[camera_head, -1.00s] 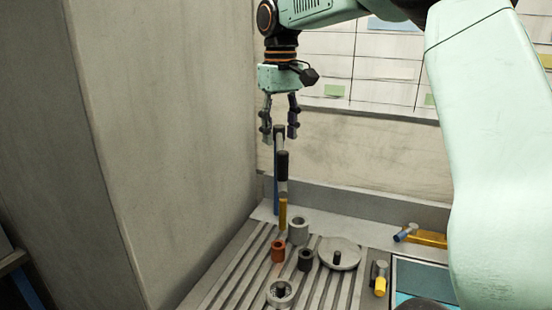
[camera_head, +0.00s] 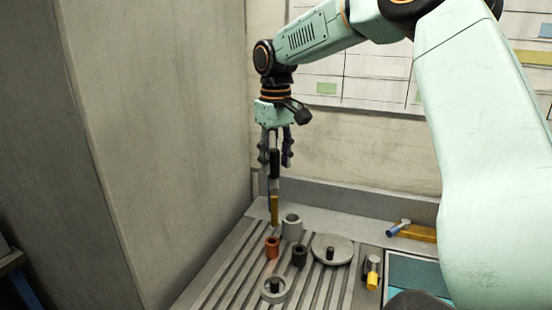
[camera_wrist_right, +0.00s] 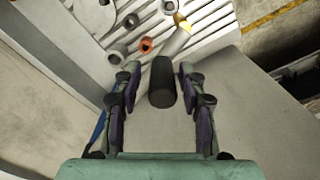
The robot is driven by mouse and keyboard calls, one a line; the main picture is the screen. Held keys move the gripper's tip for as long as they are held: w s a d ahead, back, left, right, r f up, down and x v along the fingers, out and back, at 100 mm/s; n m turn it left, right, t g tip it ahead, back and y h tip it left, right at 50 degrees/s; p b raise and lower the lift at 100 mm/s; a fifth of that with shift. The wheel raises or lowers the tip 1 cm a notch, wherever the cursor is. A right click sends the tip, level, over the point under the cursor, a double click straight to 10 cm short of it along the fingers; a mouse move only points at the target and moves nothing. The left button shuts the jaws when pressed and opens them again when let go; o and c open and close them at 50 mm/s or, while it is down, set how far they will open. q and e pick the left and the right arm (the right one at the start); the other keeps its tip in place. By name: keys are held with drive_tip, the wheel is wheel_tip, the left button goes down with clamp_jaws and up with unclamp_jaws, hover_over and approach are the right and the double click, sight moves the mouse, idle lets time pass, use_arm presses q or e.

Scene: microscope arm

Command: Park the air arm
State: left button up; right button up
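The air arm (camera_head: 275,163) hangs at the back left of the slotted bench, with a black grip, a pale section and a yellow tip (camera_head: 274,210) pointing down. My right gripper (camera_head: 275,158) points down over the black grip, one finger on each side. In the right wrist view the black grip (camera_wrist_right: 162,84) lies between the open fingers (camera_wrist_right: 158,72), with gaps visible on both sides. A blue post (camera_wrist_right: 98,130) shows partly beside the left finger there. My left gripper is not in view.
On the slotted bench (camera_head: 216,290) stand a grey ring (camera_head: 292,227), an orange ring (camera_head: 272,248), a black ring (camera_head: 299,257), a round disc (camera_head: 340,250) and another ring (camera_head: 281,292). A grey wall (camera_head: 170,120) rises close on the left.

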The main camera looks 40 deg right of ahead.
drive_tip(key=shift+w+a+f, duration=0.1)
drive_tip(key=shift+w+a, duration=0.15)
drive_tip(key=shift+w, duration=0.1)
drive_tip(key=c, duration=0.5)
drive_tip(key=shift+c, duration=1.2)
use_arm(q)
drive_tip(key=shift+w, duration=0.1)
use_arm(e)
drive_tip(key=shift+s+d, duration=0.2)
clamp_jaws()
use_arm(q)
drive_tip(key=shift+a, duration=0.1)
use_arm(e)
drive_tip(key=shift+w+a, duration=0.1)
